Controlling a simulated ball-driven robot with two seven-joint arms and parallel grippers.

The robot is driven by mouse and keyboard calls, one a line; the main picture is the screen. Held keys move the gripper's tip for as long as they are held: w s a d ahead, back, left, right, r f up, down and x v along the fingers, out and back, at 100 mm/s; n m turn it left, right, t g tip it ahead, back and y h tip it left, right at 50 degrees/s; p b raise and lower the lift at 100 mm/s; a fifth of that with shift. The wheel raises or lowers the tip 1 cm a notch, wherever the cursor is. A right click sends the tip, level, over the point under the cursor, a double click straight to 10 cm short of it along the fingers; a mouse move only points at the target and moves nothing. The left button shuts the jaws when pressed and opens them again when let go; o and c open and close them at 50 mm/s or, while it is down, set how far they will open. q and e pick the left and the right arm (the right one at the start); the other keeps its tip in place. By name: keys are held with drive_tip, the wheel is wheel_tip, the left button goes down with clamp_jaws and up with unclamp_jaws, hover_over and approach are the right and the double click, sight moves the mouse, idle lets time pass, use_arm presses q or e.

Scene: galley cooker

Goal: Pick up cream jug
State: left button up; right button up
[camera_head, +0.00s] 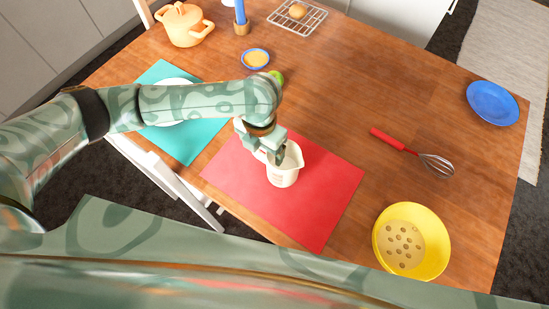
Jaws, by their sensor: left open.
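The cream jug (284,173) is a small, pale cream cup-shaped vessel standing upright on a red mat (325,195). My left gripper (270,153) reaches in from the left and is at the jug's upper left rim. It is open, and one finger overlaps the jug's mouth in the picture. I cannot tell whether the fingers touch the jug. The jug's left side is partly hidden by the gripper. My right gripper is not in view.
A yellow colander (432,246) stands at the front right. A red-handled whisk (400,143) and blue plate (493,103) lie to the right. A teal mat (202,142), blue bowl (256,59), orange pot (183,25) and wire rack (310,21) are behind and left. The table's middle is clear.

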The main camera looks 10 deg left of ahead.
use_arm(q)
drive_tip(key=c, duration=1.3)
drive_tip(key=shift+c, duration=0.2)
drive_tip(key=shift+r, duration=0.15)
wheel_tip(320, 180, up, 3)
drive_tip(key=shift+w+f+p, duration=0.1)
drive_tip(key=shift+p, duration=0.65)
drive_tip(key=w+d+r+p, duration=0.2)
drive_tip(key=w+d+r, duration=0.7)
drive_tip(key=w+r, duration=0.1)
drive_tip(key=shift+w, duration=0.35)
